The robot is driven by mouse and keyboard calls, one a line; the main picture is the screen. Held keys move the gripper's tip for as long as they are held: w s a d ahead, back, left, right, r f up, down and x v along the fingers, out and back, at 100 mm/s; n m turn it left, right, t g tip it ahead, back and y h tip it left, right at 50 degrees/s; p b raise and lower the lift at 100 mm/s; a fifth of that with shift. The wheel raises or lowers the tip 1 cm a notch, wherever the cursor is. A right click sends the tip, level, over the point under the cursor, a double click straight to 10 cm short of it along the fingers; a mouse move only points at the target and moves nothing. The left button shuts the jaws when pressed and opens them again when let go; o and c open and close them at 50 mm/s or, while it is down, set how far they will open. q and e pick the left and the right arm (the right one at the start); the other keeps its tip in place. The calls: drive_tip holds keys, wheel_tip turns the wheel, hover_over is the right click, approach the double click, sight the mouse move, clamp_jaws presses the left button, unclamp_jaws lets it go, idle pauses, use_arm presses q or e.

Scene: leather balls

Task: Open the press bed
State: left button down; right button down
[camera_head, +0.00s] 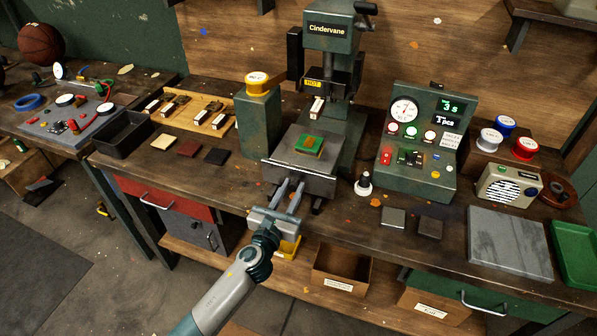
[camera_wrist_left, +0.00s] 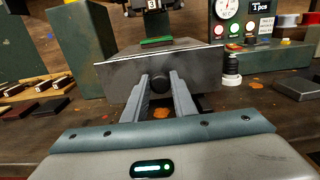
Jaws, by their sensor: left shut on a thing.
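The press bed (camera_head: 302,176) is a grey metal slab at the foot of the green Cindervane press (camera_head: 328,30). A green and orange piece (camera_head: 309,144) lies on top of it. My left gripper (camera_head: 290,184) reaches the front face of the bed from below. In the left wrist view my left gripper's fingers (camera_wrist_left: 160,84) are on either side of a dark round knob (camera_wrist_left: 159,80) on the bed's front face (camera_wrist_left: 115,74), and the gripper is shut on it. The knob is hidden in the head view. My right gripper is not in view.
A green control panel (camera_head: 420,140) stands right of the press, with a small black and white stamp (camera_head: 364,184) before it. A green block with a yellow spool (camera_head: 257,84) stands to the left. Dark tiles (camera_head: 188,148) lie further left. Open boxes (camera_head: 342,268) sit below the table.

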use_arm(q)
drive_tip(key=shift+v, duration=1.9)
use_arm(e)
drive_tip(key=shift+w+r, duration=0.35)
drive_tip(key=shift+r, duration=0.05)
use_arm(q)
drive_tip(key=c, duration=1.5)
unclamp_jaws()
drive_tip(key=shift+o, duration=0.2)
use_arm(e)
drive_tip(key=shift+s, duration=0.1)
use_arm(q)
drive_tip(key=shift+s+a+f, duration=0.1)
drive_tip(key=shift+s+a, duration=0.1)
drive_tip(key=shift+s, duration=0.3)
drive_tip(key=b+v, duration=0.3)
drive_tip(key=v, duration=1.3)
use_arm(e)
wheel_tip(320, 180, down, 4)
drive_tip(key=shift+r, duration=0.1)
